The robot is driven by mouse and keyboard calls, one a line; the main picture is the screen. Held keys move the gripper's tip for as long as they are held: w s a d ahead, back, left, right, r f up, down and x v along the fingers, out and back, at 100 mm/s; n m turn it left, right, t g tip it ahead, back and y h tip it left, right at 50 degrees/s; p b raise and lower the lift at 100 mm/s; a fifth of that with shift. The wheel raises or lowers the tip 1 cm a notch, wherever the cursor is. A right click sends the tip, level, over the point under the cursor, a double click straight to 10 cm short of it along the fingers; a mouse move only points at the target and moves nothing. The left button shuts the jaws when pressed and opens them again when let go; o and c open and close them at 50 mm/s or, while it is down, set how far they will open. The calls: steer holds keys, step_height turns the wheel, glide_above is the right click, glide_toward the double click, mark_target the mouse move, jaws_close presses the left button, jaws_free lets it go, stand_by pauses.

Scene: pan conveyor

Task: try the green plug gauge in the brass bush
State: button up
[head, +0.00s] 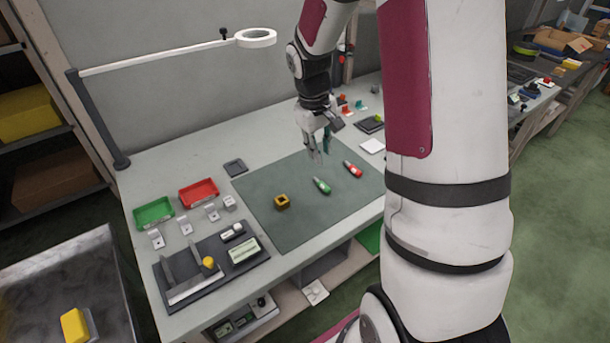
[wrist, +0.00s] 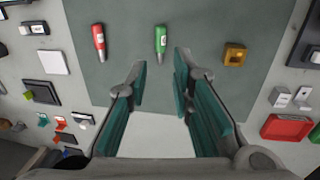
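The green plug gauge (head: 321,186) lies on the dark green mat, near the mat's middle; it also shows in the wrist view (wrist: 161,40), just beyond the gap between my fingers. The brass bush (head: 282,202), a squat block with a dark hole, sits on the mat to its left; in the wrist view the bush (wrist: 235,54) is to the right. My gripper (head: 320,148) is above the mat, behind the green gauge in the head view. In the wrist view its fingers (wrist: 160,85) are spread wide with nothing between them.
A red plug gauge (head: 352,169) lies on the mat (head: 262,226), right of the green one. Green (head: 154,212) and red (head: 198,193) trays stand at the left. A dark fixture board (head: 180,292) lies at the front left. The mat around the bush is clear.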

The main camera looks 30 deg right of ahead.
mark_target(324, 185)
steer(key=f, duration=0.4)
steer(key=d+f, duration=0.1)
steer(key=f, duration=0.4)
steer(key=d+f, duration=0.1)
steer(key=f, duration=0.3)
steer(key=shift+w+d+f, duration=0.1)
steer(key=shift+w+f, duration=0.15)
jaws_close()
